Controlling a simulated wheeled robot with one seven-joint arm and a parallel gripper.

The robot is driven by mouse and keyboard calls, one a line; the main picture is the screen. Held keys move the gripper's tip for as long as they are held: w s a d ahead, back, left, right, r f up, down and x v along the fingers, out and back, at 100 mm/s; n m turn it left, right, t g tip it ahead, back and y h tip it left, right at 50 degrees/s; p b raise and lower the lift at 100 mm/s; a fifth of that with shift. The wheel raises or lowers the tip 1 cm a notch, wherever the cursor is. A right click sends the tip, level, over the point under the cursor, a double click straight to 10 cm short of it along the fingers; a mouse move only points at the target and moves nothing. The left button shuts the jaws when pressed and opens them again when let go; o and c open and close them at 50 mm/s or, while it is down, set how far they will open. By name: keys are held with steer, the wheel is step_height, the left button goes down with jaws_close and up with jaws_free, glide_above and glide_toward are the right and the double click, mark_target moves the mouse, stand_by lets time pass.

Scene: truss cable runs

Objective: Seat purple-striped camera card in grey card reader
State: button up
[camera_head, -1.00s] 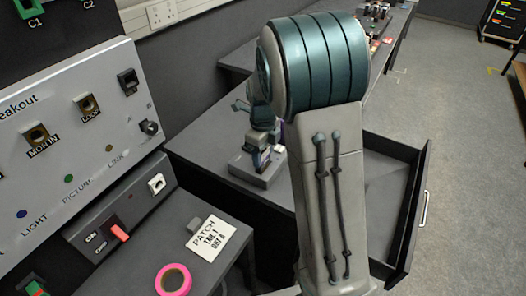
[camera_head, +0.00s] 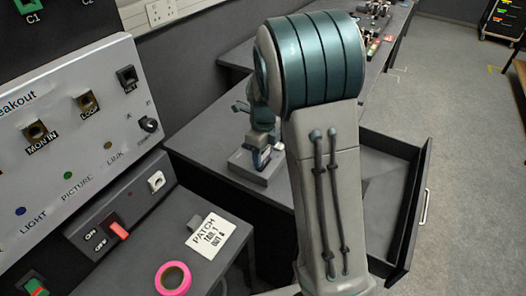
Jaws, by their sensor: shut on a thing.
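My gripper (camera_head: 262,158) is small in the view, pointing down at a grey block (camera_head: 250,176) on the dark bench, which looks like the grey card reader. The gripper is shut, with its fingertips right at the top of the block. The purple-striped camera card cannot be made out now; a purple patch showed at the fingers earlier, so it appears to be held there, hidden by the fingers. I cannot tell how far it sits in the reader. My arm covers the area to the right of the reader.
A breakout panel (camera_head: 75,130) with sockets stands at left. A red rocker switch (camera_head: 118,230), a patch label card (camera_head: 211,236) and a pink tape roll (camera_head: 173,279) are at front left. An open drawer (camera_head: 408,225) juts out at right, behind my arm.

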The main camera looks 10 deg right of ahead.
steer(key=shift+f, duration=0.4)
stand_by(0.5)
steer(key=o, duration=1.4)
step_height(320, 180, up, 8)
steer(key=p, duration=0.6)
steer(key=shift+f+p, duration=0.2)
steer(key=shift+p, duration=0.1)
